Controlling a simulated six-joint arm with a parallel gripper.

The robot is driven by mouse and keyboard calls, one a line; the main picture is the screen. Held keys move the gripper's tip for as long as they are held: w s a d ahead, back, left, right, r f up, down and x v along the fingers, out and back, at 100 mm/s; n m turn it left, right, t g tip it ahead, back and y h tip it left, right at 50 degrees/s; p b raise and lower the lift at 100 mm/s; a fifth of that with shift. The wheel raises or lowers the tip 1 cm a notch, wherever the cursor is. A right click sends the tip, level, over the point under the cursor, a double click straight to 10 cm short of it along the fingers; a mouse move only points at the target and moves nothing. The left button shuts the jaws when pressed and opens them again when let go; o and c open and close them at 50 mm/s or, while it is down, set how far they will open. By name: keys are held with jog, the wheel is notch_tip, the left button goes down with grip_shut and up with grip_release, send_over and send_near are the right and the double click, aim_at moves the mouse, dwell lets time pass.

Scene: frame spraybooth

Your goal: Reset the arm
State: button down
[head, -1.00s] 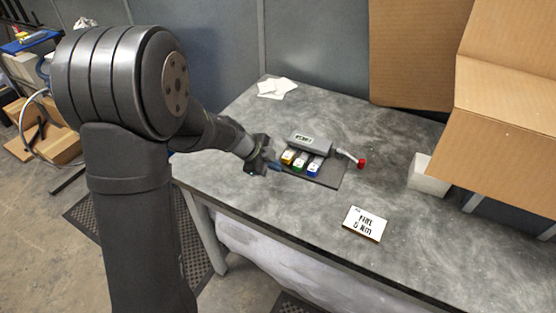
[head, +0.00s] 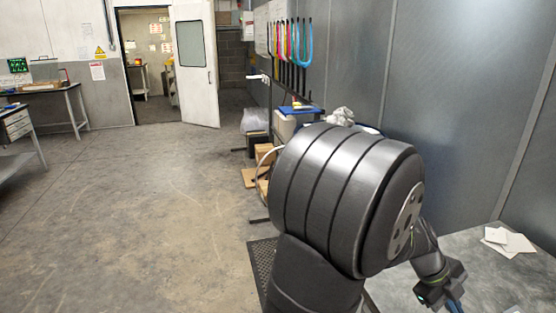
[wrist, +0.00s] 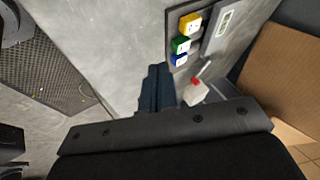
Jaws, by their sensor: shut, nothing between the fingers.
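My gripper (wrist: 157,78) is shut and empty, its dark blue fingers pressed together in the wrist view. In the head view only part of my gripper (head: 455,304) shows at the bottom right, over the grey bench (head: 490,272). The fingers appear apart from the blocks.
Beside the blocks lies a grey device (wrist: 223,24) with a small display. A red-tipped part (wrist: 196,82) and cardboard (wrist: 290,70) are to the right. White cards (head: 508,240) lie on the bench. An open door (head: 195,70) and clear floor (head: 150,210) are at left.

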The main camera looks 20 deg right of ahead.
jog(key=shift+f, duration=0.1)
jog(key=x, duration=0.9)
jog(key=shift+s+d+f, duration=0.1)
jog(key=shift+s+f, duration=0.05)
jog(key=d, duration=0.4)
jog(key=shift+d+f, duration=0.1)
jog(key=shift+f, duration=0.05)
jog(key=shift+a, duration=0.55)
